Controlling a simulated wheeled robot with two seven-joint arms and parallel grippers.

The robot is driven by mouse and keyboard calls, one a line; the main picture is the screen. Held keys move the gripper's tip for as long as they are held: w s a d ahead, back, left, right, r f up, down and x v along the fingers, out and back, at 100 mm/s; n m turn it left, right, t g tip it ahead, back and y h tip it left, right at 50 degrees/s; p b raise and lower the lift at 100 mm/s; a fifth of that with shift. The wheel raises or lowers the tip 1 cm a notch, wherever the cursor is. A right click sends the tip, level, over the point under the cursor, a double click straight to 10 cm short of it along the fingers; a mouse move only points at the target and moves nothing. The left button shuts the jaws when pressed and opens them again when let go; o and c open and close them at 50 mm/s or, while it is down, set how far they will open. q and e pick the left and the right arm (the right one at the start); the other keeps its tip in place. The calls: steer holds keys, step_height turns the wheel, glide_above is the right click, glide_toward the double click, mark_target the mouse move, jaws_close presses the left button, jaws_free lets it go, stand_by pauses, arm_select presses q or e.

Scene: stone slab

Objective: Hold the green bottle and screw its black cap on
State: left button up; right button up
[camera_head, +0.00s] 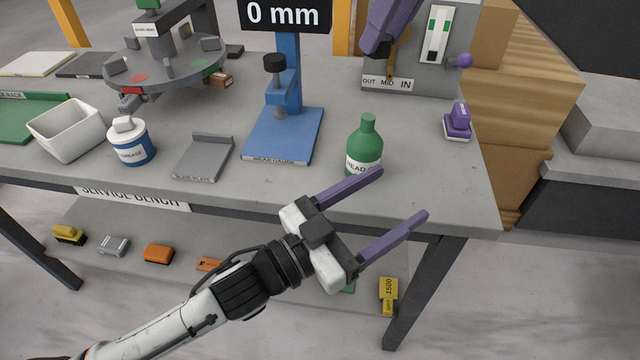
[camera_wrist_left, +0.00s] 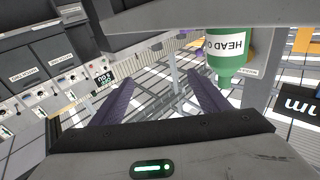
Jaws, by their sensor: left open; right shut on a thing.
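The green bottle (camera_head: 366,143) stands upright near the front edge of the bench, with a white label and a bare neck with no cap on it. In the left wrist view the bottle (camera_wrist_left: 226,68) appears upside down at the upper right. My left gripper (camera_head: 403,193) is open and empty at the bench's front edge, in front of and to the right of the bottle, not around it. My right gripper (camera_head: 376,48) shows only partly at the top, above and behind the bottle. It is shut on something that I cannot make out. I see no black cap on the bench.
A blue gauge stand (camera_head: 285,135) and a grey plate (camera_head: 203,158) are left of the bottle. A blue-and-white jar (camera_head: 130,145) and a white bin (camera_head: 65,130) stand farther left. A grey panel (camera_head: 435,75) is behind, a purple object (camera_head: 458,122) at the right.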

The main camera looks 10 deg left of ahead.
arm_select(q)
steer(key=w+a+n+y, duration=0.1)
steer(key=a, duration=0.2)
steer(key=w+a+f+n+t+y, duration=0.1)
steer(key=a, duration=0.2)
steer(key=w+a+f+n+y, duration=0.1)
steer(key=a, duration=0.3)
steer(key=shift+w+f+t+y, duration=0.1)
steer(key=shift+f+t+y, duration=0.05)
steer(key=shift+t+y, duration=0.2)
steer(key=shift+w+a, duration=0.1)
steer(key=shift+w, duration=0.1)
steer(key=x, duration=1.1)
steer(key=shift+w+f, duration=0.1)
steer(key=shift+w, duration=0.25)
steer(key=c, duration=1.6)
arm_select(e)
steer(key=shift+f, duration=0.25)
glide_above(373, 120)
steer(key=shift+f, duration=3.8)
steer(key=shift+f, duration=0.45)
